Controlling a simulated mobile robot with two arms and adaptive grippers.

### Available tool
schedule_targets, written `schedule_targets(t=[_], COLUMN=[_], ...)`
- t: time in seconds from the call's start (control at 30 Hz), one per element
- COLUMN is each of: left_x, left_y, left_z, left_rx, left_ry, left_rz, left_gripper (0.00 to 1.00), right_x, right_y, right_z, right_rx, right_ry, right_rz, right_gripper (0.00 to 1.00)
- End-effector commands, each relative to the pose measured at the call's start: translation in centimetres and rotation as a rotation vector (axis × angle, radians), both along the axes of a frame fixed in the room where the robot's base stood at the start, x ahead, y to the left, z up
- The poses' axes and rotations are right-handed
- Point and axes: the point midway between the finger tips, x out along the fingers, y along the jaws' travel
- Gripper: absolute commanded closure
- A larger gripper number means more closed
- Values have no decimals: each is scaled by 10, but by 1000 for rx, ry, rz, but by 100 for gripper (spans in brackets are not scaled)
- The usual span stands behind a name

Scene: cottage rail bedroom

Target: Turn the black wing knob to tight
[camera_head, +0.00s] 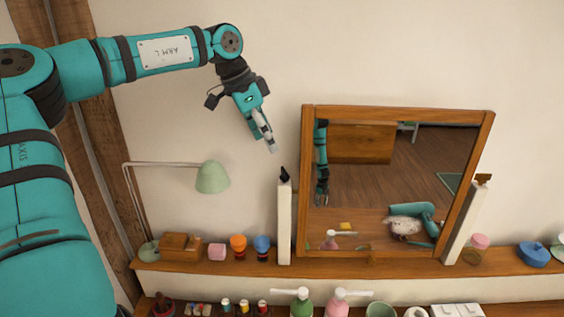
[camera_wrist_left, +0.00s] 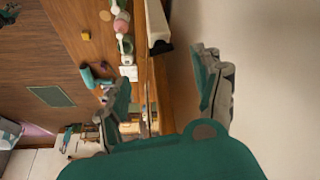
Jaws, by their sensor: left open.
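The black wing knob (camera_head: 284,174) sits on top of the white post (camera_head: 285,222) at the mirror's left side. The mirror (camera_head: 305,180) has a wooden frame and is slightly tilted. My left gripper (camera_head: 272,147) is above the knob and a little to its left, pointing down, apart from it. Its fingers are spread and empty in the left wrist view (camera_wrist_left: 167,88). A pale post with a dark end (camera_wrist_left: 158,25) shows beyond the fingers there; I cannot tell which post it is. My right gripper is not in view.
A second white post with a brown top (camera_head: 465,220) stands at the mirror's right. A green lamp (camera_head: 213,177), cups (camera_head: 262,245) and a wooden box (camera_head: 180,246) stand left on the shelf (camera_head: 350,268). Bottles (camera_head: 300,302) stand below. The wall above the mirror is clear.

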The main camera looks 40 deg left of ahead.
Motion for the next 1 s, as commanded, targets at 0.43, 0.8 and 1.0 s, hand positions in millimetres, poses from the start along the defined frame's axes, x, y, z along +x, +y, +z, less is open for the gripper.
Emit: schedule_targets(t=[0.43, 0.8, 1.0], left_x=[27, 32, 32], left_y=[-15, -18, -18], left_z=[-76, -90, -89], left_rx=[0, -1, 0], left_ry=[5, -1, 0], left_rz=[0, 1, 1], left_gripper=[33, 33, 42], right_x=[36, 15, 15], right_y=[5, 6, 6], right_z=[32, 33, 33], right_rx=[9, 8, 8], right_ry=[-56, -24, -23], right_rz=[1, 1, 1], right_gripper=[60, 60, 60])
